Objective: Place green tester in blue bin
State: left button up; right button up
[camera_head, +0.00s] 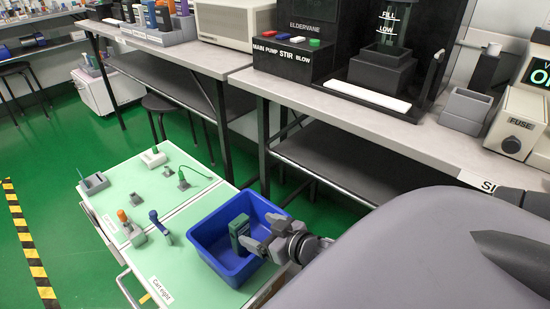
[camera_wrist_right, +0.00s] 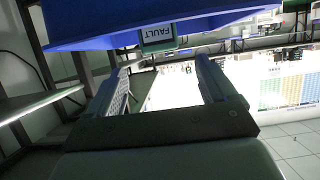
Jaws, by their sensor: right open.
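The green tester (camera_head: 239,230) is upright inside the blue bin (camera_head: 205,239), near its middle. In the right wrist view the tester (camera_wrist_right: 158,36) shows a label reading "FAULT", and the blue bin (camera_wrist_right: 90,25) fills the top. My right gripper (camera_head: 257,232) is at the bin's right side, its fingers reaching over the rim beside the tester. In the right wrist view the gripper (camera_wrist_right: 161,66) has its fingers wide apart, with nothing held between them. Whether a finger touches the tester cannot be told. My left gripper is not in view.
The bin sits on a light green cart top (camera_head: 180,277) with several small devices, including a blue one (camera_head: 155,219) and an orange-topped one (camera_head: 123,217). A long grey bench (camera_head: 300,90) with machines stands behind.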

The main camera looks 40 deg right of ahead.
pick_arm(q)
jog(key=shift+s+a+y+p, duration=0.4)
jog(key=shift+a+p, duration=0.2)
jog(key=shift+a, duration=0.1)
pick_arm(e)
jog(key=shift+v, duration=2.35)
jog(key=s+a+r+n+y, duration=0.1)
jog(key=a+r+y, duration=0.1)
jog(key=a, duration=0.8)
jog(key=s+a+r+n+g+y, duration=0.1)
jog(key=s+a+r+y, duration=0.1)
jog(key=a, duration=0.7)
jog(key=shift+s+a+r+g+y, duration=0.2)
jog(key=shift+a+r+g+y, duration=0.15)
jog(key=shift+r, duration=0.35)
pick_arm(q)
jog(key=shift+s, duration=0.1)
